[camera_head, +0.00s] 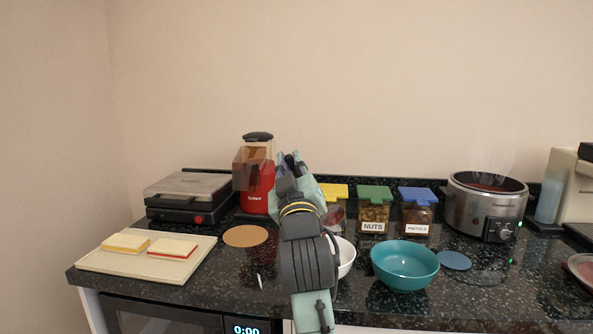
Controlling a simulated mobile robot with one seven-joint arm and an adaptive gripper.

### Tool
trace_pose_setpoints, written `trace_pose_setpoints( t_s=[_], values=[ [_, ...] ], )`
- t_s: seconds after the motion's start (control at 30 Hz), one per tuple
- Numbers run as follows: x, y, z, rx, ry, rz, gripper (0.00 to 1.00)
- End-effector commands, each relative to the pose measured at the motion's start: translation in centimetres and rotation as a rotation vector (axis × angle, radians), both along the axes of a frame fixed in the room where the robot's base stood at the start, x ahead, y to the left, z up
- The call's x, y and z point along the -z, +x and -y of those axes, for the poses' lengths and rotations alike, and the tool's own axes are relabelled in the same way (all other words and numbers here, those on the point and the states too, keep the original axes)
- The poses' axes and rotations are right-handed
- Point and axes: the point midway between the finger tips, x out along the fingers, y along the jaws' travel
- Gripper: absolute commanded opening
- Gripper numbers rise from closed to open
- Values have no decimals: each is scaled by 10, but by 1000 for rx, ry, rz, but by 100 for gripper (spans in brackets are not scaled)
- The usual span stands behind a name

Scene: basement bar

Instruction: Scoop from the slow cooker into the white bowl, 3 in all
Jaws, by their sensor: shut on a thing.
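The slow cooker (467,209) stands at the right of the counter, lid off, with dark red contents and steam above it. The white bowl (347,260) sits on the counter at the middle, its left part hidden behind my arm. My gripper (287,160) is raised beyond the bowl, left of the slow cooker, and is shut. A round scoop (333,216) with reddish contents shows just right of my wrist, above and behind the white bowl. Its handle and the grip on it are hidden by my arm.
A teal bowl (404,266) stands right of the white bowl. Jars with green (375,193) and blue (417,195) lids stand behind. A red appliance (258,188), a press grill (187,196) and a sandwich board (135,263) are left. A blue coaster (454,260) lies before the cooker.

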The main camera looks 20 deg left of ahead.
Motion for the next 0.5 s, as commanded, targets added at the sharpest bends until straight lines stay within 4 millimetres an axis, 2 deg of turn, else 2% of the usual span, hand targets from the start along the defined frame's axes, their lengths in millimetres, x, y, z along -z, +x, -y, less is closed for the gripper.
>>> trace_pose_setpoints(
  t_s=[0.5],
  values=[
    [16, -21, -11, 0, -78, 144, 0]
  ],
)
